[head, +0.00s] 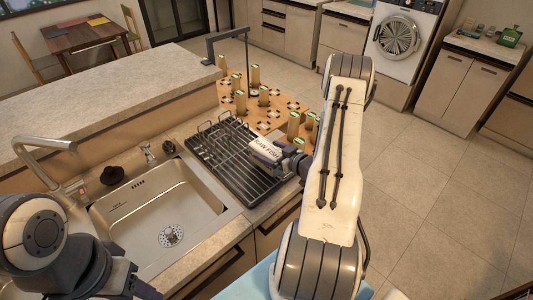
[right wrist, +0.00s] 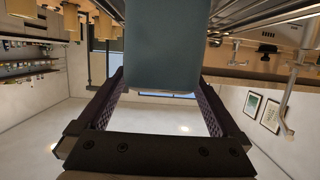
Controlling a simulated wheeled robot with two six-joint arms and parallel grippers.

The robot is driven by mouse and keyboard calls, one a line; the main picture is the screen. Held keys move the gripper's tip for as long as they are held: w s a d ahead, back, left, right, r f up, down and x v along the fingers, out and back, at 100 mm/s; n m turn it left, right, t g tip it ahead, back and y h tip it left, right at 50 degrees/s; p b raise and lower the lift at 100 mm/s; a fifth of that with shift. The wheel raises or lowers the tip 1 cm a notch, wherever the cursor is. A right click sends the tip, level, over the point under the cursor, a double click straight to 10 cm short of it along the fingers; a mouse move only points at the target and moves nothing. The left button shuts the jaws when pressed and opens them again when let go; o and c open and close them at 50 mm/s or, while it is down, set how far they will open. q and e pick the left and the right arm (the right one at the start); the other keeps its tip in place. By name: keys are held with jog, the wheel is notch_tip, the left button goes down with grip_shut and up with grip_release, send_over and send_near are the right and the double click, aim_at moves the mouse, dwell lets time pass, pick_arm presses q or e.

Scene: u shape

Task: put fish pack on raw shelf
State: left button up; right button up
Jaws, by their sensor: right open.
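The fish pack (head: 264,149), white with a dark label reading "RAW FISH", is at the right part of the black dish rack in the head view. My right gripper (head: 282,157) is at the pack, partly hidden behind my right arm. In the right wrist view a dark teal block (right wrist: 164,45), which seems to be the pack, shows between the two fingers of my open right gripper (right wrist: 160,95), with a gap on each side. My left gripper (head: 122,284) is low at the left, its fingers mostly unclear. I cannot make out a raw shelf.
The black dish rack (head: 222,165) stands beside the steel sink (head: 160,215) and its tap (head: 42,145). Behind it, a wooden board (head: 262,118) carries several upright cylinders. A raised stone counter (head: 100,95) runs along the left. The tiled floor (head: 430,190) at the right is clear.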

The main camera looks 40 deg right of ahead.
jog(key=shift+x, duration=1.05)
jog(key=shift+d, duration=0.1)
jog(key=c, duration=1.5)
grip_shut()
jog(key=shift+r, duration=0.1)
